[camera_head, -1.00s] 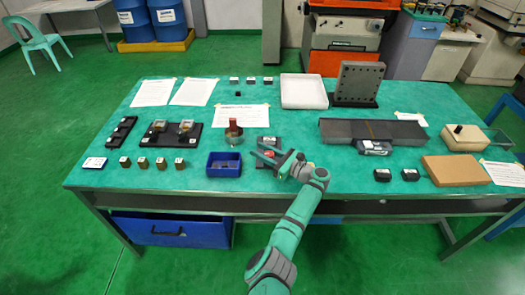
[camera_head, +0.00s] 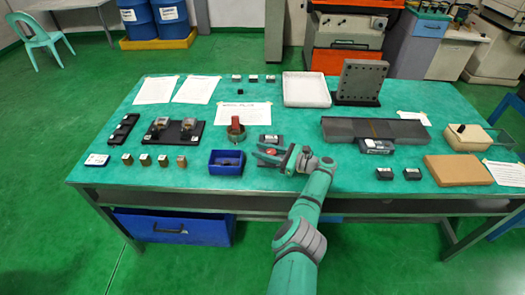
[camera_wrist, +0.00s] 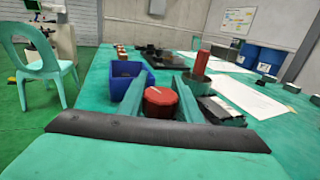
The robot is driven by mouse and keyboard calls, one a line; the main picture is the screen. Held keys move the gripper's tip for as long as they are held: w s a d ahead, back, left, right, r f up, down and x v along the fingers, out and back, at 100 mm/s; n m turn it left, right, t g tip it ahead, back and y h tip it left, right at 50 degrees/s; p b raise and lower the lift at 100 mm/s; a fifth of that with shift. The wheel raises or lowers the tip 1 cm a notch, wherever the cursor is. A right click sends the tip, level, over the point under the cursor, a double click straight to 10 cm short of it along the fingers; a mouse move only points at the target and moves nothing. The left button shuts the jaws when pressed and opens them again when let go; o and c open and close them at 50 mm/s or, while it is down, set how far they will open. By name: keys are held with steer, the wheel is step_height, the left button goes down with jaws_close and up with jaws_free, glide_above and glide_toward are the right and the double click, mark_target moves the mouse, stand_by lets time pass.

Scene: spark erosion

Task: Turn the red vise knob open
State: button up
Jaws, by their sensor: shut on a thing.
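The round red knob (camera_wrist: 160,102) sits between the two fingers in the wrist view. It also shows small, partly hidden by the fingers, in the head view (camera_head: 271,151). My gripper (camera_head: 268,155) reaches in from the right, low over the table, with its fingers pointing left and shut on the knob's sides. The body under the knob is mostly hidden by the fingers. A second red part, an upright handle (camera_head: 236,123) on a grey round base, stands behind and left of the gripper; it also shows in the wrist view (camera_wrist: 201,65).
A blue bin (camera_head: 225,163) stands just left of the fingertips. A dark grey block (camera_head: 271,139) lies close behind them. A grey device (camera_head: 376,146) and a long dark plate (camera_head: 350,130) are to the right.

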steer(key=shift+a+r+n+g, duration=0.1)
steer(key=shift+a+n+g, duration=0.15)
steer(key=shift+g, duration=0.25)
stand_by(0.3)
steer(key=o, duration=1)
steer(key=shift+o, duration=0.2)
steer(key=shift+d, duration=0.1)
steer(key=shift+d, duration=0.2)
steer(key=shift+v, duration=3.7)
